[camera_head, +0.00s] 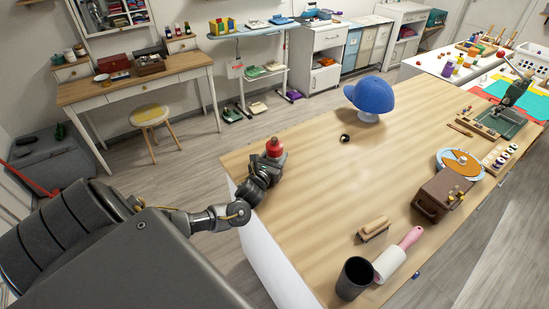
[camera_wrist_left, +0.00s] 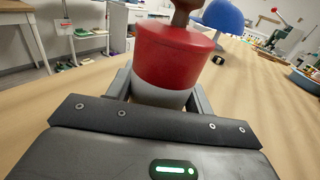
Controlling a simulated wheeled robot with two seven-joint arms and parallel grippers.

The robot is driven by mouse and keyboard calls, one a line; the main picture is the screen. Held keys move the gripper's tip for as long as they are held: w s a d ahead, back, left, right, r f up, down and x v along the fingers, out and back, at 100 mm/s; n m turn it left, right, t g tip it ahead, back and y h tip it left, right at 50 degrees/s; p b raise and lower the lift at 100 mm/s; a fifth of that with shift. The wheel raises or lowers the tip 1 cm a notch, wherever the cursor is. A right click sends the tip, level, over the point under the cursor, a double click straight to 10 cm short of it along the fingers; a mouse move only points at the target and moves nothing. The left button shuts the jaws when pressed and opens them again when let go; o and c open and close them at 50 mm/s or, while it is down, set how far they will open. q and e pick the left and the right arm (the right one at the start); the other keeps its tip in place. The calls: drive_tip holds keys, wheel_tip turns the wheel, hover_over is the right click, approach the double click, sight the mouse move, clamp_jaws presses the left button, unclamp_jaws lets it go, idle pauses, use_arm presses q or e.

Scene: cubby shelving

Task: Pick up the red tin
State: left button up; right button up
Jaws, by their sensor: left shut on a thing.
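The red tin (camera_head: 274,147) is at the left edge of the wooden table, in my left gripper (camera_head: 268,163). In the left wrist view the red tin (camera_wrist_left: 168,58) has a red upper part, a pale grey lower part and a brown knob on top. It stands upright between the two fingers of my left gripper (camera_wrist_left: 165,92), which are shut on its lower part. Whether its base touches the table is hidden. My right gripper is not in view.
The wooden table (camera_head: 330,180) is clear around the tin. A blue cap (camera_head: 370,95) on a stand and a small black ring (camera_head: 345,138) are further back.

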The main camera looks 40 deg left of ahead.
sight(272, 146)
use_arm(q)
drive_tip(key=shift+c, duration=1)
drive_tip(key=shift+r, duration=0.15)
drive_tip(key=shift+r, duration=0.55)
wheel_tip(272, 146, up, 2)
drive_tip(key=shift+s+b, duration=0.1)
drive_tip(key=shift+b, duration=0.45)
drive_tip(key=s+r, duration=0.1)
drive_tip(key=r, duration=0.1)
drive_tip(key=s+d+r, duration=0.2)
drive_tip(key=s+r, duration=0.1)
drive_tip(key=shift+s+d+r, duration=0.1)
drive_tip(key=shift+d+r, duration=0.1)
drive_tip(key=shift+r, duration=0.1)
drive_tip(key=s+d+r+p, duration=0.2)
drive_tip(key=s+d+r, duration=0.2)
drive_tip(key=s, duration=0.4)
